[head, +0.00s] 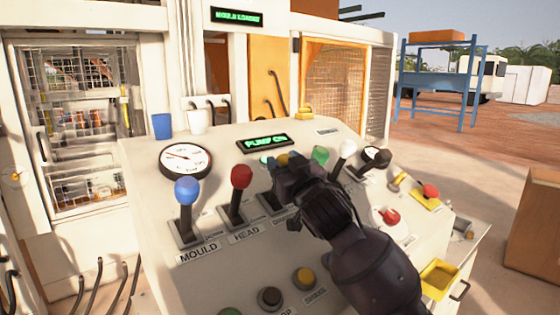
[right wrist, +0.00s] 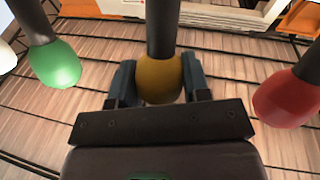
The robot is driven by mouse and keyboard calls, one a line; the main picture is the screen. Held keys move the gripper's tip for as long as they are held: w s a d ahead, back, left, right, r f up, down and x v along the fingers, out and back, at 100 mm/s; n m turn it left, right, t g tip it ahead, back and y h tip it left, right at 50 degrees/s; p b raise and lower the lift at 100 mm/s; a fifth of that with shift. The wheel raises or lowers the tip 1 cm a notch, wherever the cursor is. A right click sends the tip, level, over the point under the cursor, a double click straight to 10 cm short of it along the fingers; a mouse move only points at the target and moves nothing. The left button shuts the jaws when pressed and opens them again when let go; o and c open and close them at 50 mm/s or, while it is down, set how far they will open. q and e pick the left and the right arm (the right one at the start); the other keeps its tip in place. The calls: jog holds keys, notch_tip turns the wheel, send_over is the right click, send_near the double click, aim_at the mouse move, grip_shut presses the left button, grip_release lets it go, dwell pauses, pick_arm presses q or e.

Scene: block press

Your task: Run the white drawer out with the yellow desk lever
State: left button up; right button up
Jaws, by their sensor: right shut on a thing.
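The yellow desk lever's knob (right wrist: 160,78) sits between the two fingers of my right gripper (right wrist: 160,85), which is shut on it. In the head view my right gripper (head: 287,172) covers most of this lever, and a bit of yellow knob (head: 282,159) shows at the fingertips. The lever's base is partly hidden by the gripper. The white drawer cannot be made out in either view. My left gripper is not in view.
On the sloped white desk (head: 140,160), the blue lever (head: 187,190) and red lever (head: 241,177) stand left of my gripper. The green knob (head: 320,155) and white lever (head: 347,148) stand close on its right. A screen (head: 265,143) reads PUMP ON; another (head: 237,17) reads MOULD LOADED.

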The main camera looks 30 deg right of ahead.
jog(key=o, duration=1.3)
jog(key=shift+s, duration=0.1)
jog(key=b+v, duration=0.1)
jog(key=v, duration=0.9)
jog(key=shift+s+f, duration=0.1)
jog(key=shift+s, duration=0.25)
